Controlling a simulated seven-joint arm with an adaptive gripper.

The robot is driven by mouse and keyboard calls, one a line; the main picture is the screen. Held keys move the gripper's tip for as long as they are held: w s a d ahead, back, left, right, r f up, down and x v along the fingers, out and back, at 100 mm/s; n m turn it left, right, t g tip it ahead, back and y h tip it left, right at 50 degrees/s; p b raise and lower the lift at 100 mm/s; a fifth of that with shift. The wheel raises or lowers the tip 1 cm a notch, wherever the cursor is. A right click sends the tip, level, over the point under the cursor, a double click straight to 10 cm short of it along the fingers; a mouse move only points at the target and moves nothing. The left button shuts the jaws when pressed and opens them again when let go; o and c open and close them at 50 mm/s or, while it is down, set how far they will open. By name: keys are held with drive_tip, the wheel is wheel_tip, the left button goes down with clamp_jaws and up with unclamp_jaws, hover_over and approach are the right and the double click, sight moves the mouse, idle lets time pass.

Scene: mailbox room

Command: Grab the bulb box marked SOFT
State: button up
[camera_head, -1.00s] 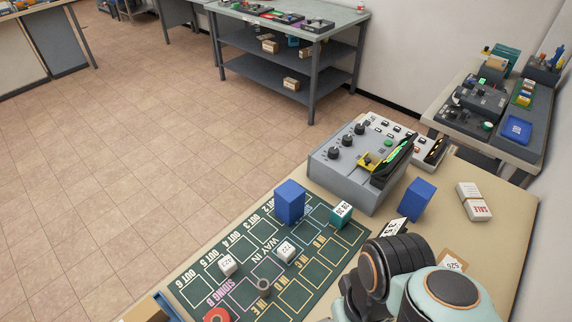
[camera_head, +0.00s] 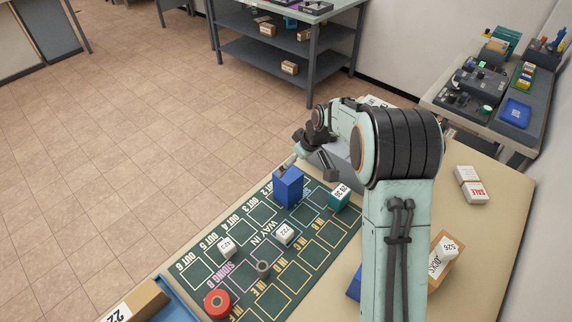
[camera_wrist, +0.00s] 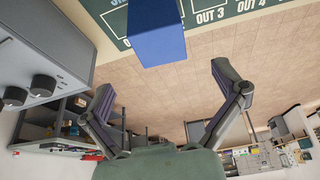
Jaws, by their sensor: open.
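No label in view clearly reads SOFT. A white box with red lettering (camera_head: 471,186) lies at the right of the table; its word looks more like SALE. A tall blue box (camera_head: 288,187) stands on the green mat, and its face shows no readable word. It also shows at the top of the wrist view (camera_wrist: 156,30). My gripper (camera_wrist: 163,78) is open and empty, its fingers spread apart below the blue box in that view. In the head view, my gripper (camera_head: 312,163) is behind and just above the blue box, partly hidden by my arm.
A grey control box (camera_wrist: 45,50) is close beside my gripper. The green mat (camera_head: 222,268) holds a teal box (camera_head: 340,198), small white boxes (camera_head: 284,234) and a red roll (camera_head: 217,304). A brown box (camera_head: 440,262) lies right of my arm.

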sight(289, 174)
drive_tip(key=x, duration=0.7)
drive_tip(key=shift+s+d+f, duration=0.1)
drive_tip(key=shift+s, duration=0.05)
drive_tip(key=c, duration=1.3)
